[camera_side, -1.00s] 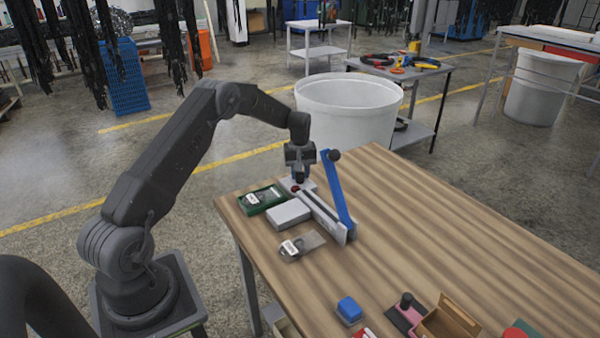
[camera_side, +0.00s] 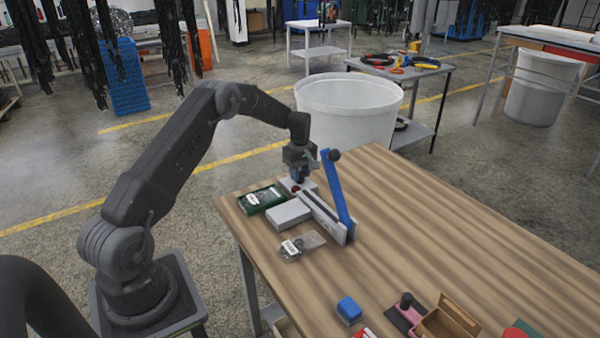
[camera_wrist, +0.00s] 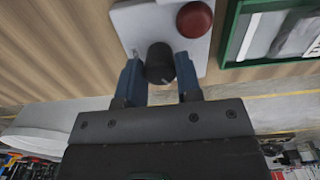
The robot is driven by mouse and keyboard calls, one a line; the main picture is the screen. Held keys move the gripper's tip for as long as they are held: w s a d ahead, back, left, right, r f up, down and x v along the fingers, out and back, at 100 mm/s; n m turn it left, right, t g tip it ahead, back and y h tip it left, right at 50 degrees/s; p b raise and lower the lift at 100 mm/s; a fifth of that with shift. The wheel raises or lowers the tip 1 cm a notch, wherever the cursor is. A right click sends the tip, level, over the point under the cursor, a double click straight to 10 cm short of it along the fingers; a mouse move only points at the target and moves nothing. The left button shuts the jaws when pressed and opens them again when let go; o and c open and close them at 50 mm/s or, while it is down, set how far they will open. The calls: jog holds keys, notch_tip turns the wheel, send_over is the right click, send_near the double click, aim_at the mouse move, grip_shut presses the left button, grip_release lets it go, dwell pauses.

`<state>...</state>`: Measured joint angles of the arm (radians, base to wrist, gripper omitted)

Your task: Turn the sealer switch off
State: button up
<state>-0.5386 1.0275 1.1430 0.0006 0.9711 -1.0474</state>
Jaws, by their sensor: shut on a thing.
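The sealer (camera_side: 322,212) stands at the table's far end, with its blue lever arm (camera_side: 339,196) raised. At its far end is a pale switch plate (camera_wrist: 130,22) with a black round knob (camera_wrist: 159,62) and a red button (camera_wrist: 195,19). My gripper (camera_wrist: 159,74) points down over the plate and is shut on the black knob, with one blue finger on each side. A small white mark shows on the knob's edge. In the side view my gripper (camera_side: 300,176) hides the knob.
A green tray (camera_side: 262,199), a grey block (camera_side: 288,213) and a clear bag (camera_side: 300,246) lie beside the sealer. A blue block (camera_side: 349,310) and an open brown box (camera_side: 446,322) are at the near edge. The table's right part is clear.

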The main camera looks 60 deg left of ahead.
jog(key=o, duration=0.9)
notch_tip(320, 180, up, 14)
jog(key=shift+f, duration=0.1)
dwell(0.4)
